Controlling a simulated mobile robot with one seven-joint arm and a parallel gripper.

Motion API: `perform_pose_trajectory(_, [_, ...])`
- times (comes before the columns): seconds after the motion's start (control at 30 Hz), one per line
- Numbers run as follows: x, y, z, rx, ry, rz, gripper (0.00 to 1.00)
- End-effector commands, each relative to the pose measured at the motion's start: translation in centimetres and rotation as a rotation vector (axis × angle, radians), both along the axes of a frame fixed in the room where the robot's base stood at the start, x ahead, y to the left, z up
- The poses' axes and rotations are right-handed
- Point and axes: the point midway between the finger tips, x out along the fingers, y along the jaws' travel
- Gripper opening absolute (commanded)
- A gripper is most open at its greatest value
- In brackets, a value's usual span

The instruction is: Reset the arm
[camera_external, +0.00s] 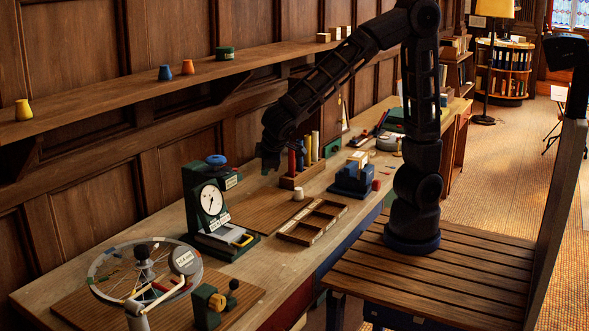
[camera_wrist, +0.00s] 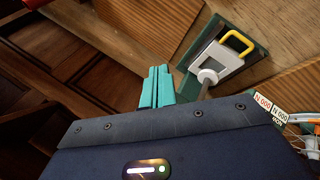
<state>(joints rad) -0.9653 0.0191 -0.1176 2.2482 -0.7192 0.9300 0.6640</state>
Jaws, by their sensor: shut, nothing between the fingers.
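My gripper (camera_external: 268,167) hangs at the end of my black arm, above the wooden bench, to the right of the green dial gauge stand (camera_external: 208,200). In the wrist view its teal fingers (camera_wrist: 157,72) are together with nothing between them. The gauge stand's base, with a yellow handle (camera_wrist: 236,42), shows just right of the fingers in that view. The gripper appears apart from the things around it. The fingertips are hard to make out in the external view.
A wooden block with upright colored cylinders (camera_external: 303,176) stands close to the gripper. A divided wooden tray (camera_external: 312,221) and a blue fixture (camera_external: 351,182) lie nearer my base. A spoked wheel (camera_external: 145,270) is at the front left. A wall shelf (camera_external: 120,92) runs behind the bench.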

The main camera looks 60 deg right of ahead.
Motion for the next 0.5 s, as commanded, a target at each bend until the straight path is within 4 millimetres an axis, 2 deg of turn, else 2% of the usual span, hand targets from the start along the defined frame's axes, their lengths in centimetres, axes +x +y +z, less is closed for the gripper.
perform_pose_trajectory(0.03, [0.1, -2.0, 0.8, 0.021, 0.010, -0.034, 0.00])
perform_pose_trajectory(0.1, [0.0, -4.3, 1.7, 0.046, 0.026, -0.070, 0.00])
perform_pose_trajectory(0.27, [-0.7, -9.4, 3.4, 0.108, 0.057, -0.151, 0.00])
perform_pose_trajectory(0.5, [-2.9, -16.0, 5.6, 0.208, 0.085, -0.258, 0.00])
